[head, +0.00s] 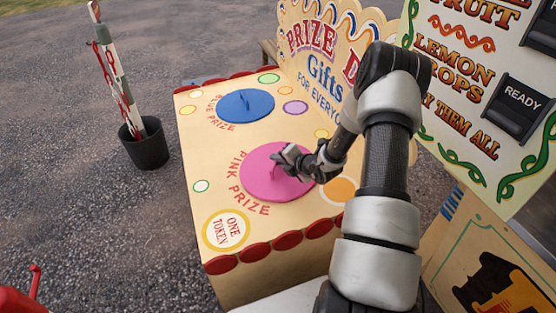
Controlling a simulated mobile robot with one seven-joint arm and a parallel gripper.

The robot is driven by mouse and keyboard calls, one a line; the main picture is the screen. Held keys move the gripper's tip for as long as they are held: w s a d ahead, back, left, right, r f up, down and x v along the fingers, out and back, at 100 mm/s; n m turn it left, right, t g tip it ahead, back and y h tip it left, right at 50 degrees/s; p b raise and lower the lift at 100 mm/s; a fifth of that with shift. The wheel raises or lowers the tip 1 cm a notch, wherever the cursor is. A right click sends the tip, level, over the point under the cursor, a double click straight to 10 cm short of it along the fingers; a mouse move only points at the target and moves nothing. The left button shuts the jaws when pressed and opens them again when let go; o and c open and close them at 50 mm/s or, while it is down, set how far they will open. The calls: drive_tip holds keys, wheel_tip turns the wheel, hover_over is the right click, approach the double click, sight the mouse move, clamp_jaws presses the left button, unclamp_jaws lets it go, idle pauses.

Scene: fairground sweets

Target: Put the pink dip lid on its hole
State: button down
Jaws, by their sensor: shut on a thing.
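The pink dip lid (262,184) is a flat round disc with a small upright handle (273,172), in the middle of the cream prize box top (212,161). My gripper (281,161) is shut on the handle of the pink lid. The lid lies over the place marked "PINK PRIZE" and looks roughly level. The hole is hidden, and I cannot tell whether the lid is seated in it or slightly above it. The blue lid (247,106) with its own handle lies farther back by the words "BLUE PRIZE".
A "PRIZE DIP" back board (320,58) rises behind the box. A sweets sign (480,90) stands close on the right of my arm. A black pot (146,146) with striped poles stands on the gravel at left. A red object (22,298) is at lower left.

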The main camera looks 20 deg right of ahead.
drive_tip(key=shift+f, duration=0.15)
drive_tip(key=c, duration=1.7)
unclamp_jaws()
drive_tip(key=shift+s+f, duration=0.1)
drive_tip(key=p+v, duration=0.4)
drive_tip(key=v, duration=1.3)
drive_tip(key=shift+r+p, duration=0.3)
drive_tip(key=shift+r, duration=0.05)
